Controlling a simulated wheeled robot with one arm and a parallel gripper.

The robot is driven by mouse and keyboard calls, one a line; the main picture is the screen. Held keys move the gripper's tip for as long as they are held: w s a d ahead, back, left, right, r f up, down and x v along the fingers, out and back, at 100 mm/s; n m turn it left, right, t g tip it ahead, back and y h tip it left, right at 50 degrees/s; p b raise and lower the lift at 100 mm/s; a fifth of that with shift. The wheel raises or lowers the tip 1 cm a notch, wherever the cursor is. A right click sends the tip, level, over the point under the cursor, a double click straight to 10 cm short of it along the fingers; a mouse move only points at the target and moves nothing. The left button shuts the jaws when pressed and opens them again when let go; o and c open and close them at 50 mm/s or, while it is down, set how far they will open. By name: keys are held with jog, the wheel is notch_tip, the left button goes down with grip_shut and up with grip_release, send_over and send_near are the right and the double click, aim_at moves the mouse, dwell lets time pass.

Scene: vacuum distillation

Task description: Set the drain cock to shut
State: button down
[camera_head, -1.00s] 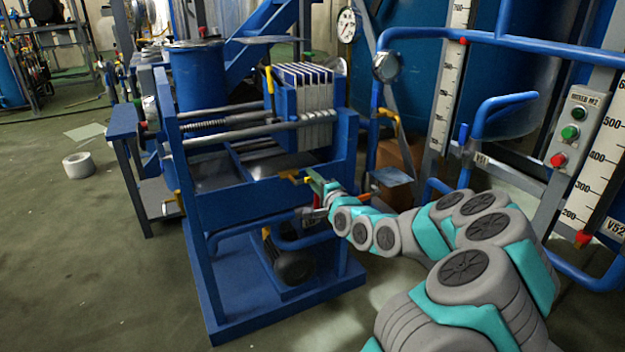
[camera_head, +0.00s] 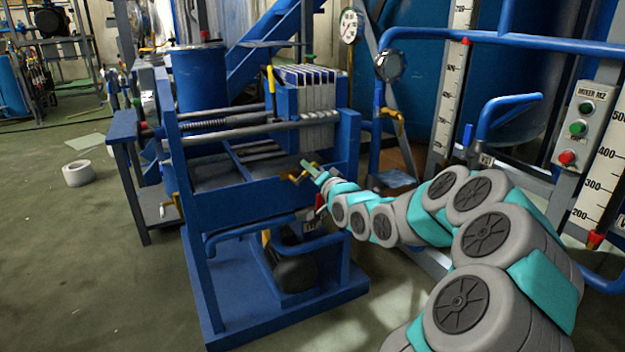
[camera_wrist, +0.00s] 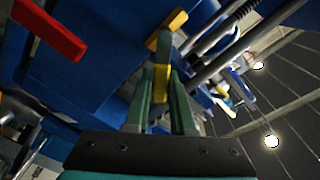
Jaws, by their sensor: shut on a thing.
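The drain cock, with a yellow lever (camera_head: 290,178), sits on the front of the blue filter press frame. In the wrist view a yellow piece (camera_wrist: 161,84) shows between the green fingers of my gripper (camera_wrist: 160,98), and another yellow part (camera_wrist: 170,28) shows beyond the fingertips. My gripper (camera_head: 309,168) is at the cock's right side in the head view, shut on the yellow lever. The fingers and wrist hide part of the lever, so its exact angle is hard to tell.
A red handle (camera_wrist: 50,28) shows at the upper left of the wrist view, apart from the fingers. The press frame (camera_head: 250,205) and its rods are close to my gripper. Blue pipes (camera_head: 480,40) and a button box (camera_head: 583,125) stand at the right. Open floor lies left.

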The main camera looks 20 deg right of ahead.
aim_at(296, 180)
jog(key=n+b, duration=0.1)
jog(key=n, duration=0.1)
jog(key=a+n, duration=0.1)
jog(key=a+r+n+b, duration=0.1)
jog(key=n, duration=0.1)
jog(key=shift+n+b, duration=0.3)
jog(key=shift+b, duration=0.05)
jog(key=shift+a+r+n+b, duration=0.2)
jog(key=shift+a+n+b, duration=0.3)
jog(key=shift+n, duration=0.6)
jog(key=shift+a+r+n+b, duration=0.2)
jog(key=shift+a+n+b, duration=0.3)
jog(key=shift+n, duration=0.6)
jog(key=shift+a, duration=0.1)
jog(key=c, duration=0.8)
grip_release()
jog(key=shift+o, duration=0.2)
